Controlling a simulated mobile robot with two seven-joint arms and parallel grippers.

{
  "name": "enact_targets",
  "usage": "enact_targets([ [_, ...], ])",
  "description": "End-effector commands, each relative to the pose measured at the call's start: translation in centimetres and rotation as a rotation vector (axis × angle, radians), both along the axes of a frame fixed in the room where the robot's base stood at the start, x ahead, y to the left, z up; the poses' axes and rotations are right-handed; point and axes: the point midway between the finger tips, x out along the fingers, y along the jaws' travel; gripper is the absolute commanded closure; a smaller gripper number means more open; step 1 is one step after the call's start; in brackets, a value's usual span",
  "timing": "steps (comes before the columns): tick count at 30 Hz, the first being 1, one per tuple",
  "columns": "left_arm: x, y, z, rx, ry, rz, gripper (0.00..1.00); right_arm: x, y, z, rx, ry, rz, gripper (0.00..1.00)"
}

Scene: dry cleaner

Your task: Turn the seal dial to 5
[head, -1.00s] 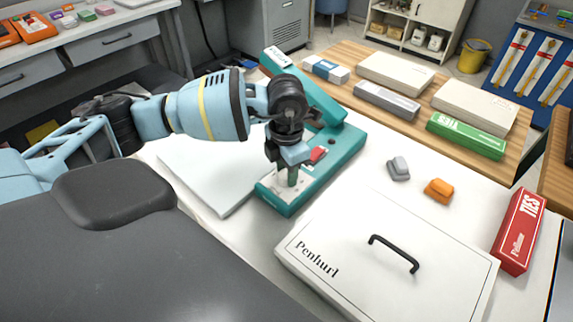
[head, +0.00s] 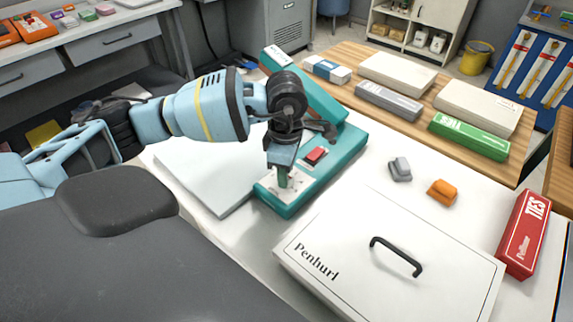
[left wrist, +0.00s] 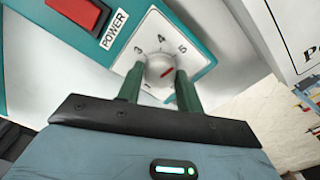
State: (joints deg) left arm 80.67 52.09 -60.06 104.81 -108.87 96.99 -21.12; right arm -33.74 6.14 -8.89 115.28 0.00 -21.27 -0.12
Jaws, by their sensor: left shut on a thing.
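The teal bag sealer (head: 342,145) stands on the white table. Its white dial plate (left wrist: 200,62) shows the printed figures 3, 4 and 5 in the left wrist view. The round grey seal dial (left wrist: 157,64) has a red mark on its lower right side, right of centre; which figure it reads I cannot tell exactly. My left gripper (head: 283,181) points down at the front of the sealer. Its two green fingers (left wrist: 159,73) are shut on the dial, one on each side. My right gripper is not in view.
A red POWER switch (left wrist: 80,12) sits beside the dial plate. A white lidded box (head: 340,250) with a black handle stands close in front. A grey item (head: 400,170), an orange item (head: 442,193) and a red TIES box (head: 523,235) lie to the right.

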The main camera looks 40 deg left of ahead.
Motion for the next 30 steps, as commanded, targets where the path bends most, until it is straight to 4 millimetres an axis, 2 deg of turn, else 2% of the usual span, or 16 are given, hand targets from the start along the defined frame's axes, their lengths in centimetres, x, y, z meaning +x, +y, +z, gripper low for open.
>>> enact_targets([
  [19,0.04,-0.02,0.09,-0.001,-0.003,-0.055,0.87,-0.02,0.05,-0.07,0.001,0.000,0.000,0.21],
  [20,0.04,-0.02,0.09,0.000,-0.002,-0.055,0.63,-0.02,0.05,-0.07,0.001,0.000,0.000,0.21],
  [24,0.03,-0.02,0.08,-0.001,-0.001,-0.054,0.44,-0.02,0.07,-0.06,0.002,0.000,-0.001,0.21],
  [30,0.02,-0.01,0.04,-0.001,-0.001,-0.053,0.42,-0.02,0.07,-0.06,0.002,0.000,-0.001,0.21],
])
